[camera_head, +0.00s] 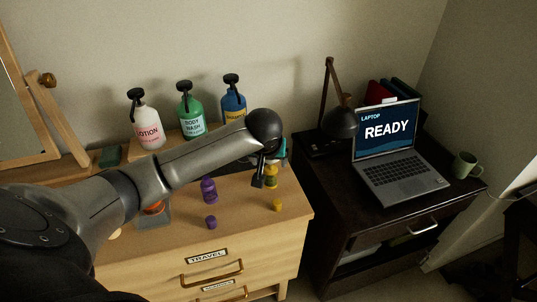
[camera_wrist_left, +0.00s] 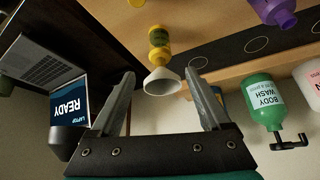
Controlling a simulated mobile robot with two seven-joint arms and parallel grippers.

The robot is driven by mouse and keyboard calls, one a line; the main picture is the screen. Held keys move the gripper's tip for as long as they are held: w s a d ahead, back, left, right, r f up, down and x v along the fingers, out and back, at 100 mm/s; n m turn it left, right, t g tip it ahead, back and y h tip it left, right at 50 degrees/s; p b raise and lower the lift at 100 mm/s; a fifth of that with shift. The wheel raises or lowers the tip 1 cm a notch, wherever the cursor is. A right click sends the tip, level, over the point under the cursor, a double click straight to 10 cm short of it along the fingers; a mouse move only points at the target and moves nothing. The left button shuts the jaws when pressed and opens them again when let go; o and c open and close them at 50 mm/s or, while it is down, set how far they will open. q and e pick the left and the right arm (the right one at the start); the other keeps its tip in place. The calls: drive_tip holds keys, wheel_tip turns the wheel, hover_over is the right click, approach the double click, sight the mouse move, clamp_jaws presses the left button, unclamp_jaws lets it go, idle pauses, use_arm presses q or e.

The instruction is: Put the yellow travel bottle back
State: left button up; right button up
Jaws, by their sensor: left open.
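The yellow travel bottle (camera_head: 271,179) stands upright on the wooden dresser top, partly hidden behind my left gripper. In the left wrist view, which is turned over, the yellow bottle (camera_wrist_left: 159,42) has a white funnel (camera_wrist_left: 162,82) at its mouth. A small yellow cap (camera_head: 277,205) lies on the dresser in front of the bottle. My left gripper (camera_head: 262,180) is open, close to the bottle. In the wrist view the funnel shows between its spread fingers (camera_wrist_left: 160,78), with no visible contact. My right gripper is not in view.
A purple bottle (camera_head: 209,190) and purple cap (camera_head: 211,222) stand to the left. White lotion (camera_head: 146,128), green body wash (camera_head: 190,117) and blue (camera_head: 232,104) pump bottles stand behind. A dark strip with circles (camera_wrist_left: 256,44) crosses the dresser. A laptop (camera_head: 395,160) and lamp (camera_head: 340,122) stand right.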

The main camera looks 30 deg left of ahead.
use_arm(q)
drive_tip(key=shift+v, duration=1.1)
